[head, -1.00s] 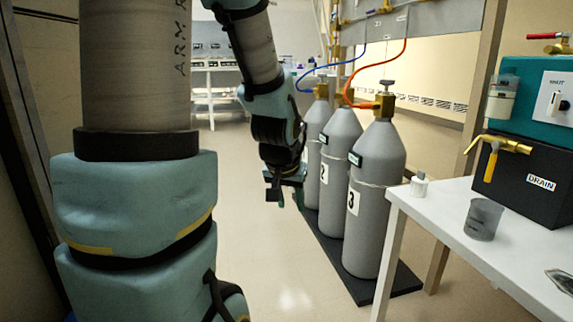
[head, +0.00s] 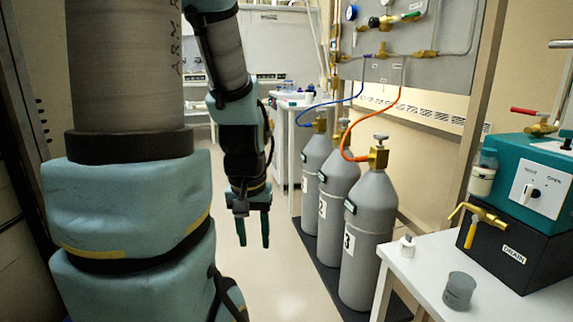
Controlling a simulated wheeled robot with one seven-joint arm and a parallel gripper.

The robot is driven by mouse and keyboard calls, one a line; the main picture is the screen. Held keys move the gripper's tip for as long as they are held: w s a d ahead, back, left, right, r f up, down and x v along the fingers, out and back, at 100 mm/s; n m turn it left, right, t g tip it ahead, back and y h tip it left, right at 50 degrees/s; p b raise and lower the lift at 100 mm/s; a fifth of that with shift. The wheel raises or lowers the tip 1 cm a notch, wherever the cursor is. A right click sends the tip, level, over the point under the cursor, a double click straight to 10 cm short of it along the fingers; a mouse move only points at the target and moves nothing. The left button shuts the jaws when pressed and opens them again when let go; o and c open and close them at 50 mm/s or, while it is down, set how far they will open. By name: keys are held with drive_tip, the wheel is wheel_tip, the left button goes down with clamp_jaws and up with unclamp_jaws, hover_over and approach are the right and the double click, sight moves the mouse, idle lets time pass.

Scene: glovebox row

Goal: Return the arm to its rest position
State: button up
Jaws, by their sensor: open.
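My gripper (head: 254,232) hangs in the middle of the head view with its fingers pointing down. Its fingers are apart and nothing shows between them. It is over the bare floor, left of the grey gas cylinders and apart from them in the picture. My arm rises from the gripper to the top edge, and its large pale blue and grey links fill the left side. These links hide part of the room behind them.
Grey cylinders numbered 3 (head: 369,245), 2 (head: 338,190) and another behind stand on a dark base plate (head: 327,262). Floor (head: 285,275) is clear.

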wheel_tip(320, 180, up, 19)
drive_tip(key=p, duration=1.6)
drive_tip(key=shift+f, duration=0.2)
drive_tip(key=w+d+f+m+t+h+b, duration=0.1)
drive_tip(key=w+d+f+m+t+b, duration=0.35)
drive_tip(key=w+d, duration=0.45)
drive_tip(key=w+d+f+m+t+h+b, duration=0.1)
drive_tip(key=w+d+f+h+b, duration=0.15)
drive_tip(key=d, duration=0.55)
drive_tip(key=w+d+f+m+t+h+b, duration=0.1)
drive_tip(key=d+f+m+h+b, duration=0.15)
drive_tip(key=d, duration=0.55)
drive_tip(key=m+g+h+b, duration=0.4)
drive_tip(key=m+h+b, duration=0.25)
drive_tip(key=h, duration=0.45)
approach(524, 194)
drive_tip(key=shift+n+t, duration=0.25)
drive_tip(key=shift+n, duration=0.1)
drive_tip(key=x, duration=0.9)
drive_tip(key=shift+s+d+p, duration=0.15)
drive_tip(key=shift+p, duration=0.2)
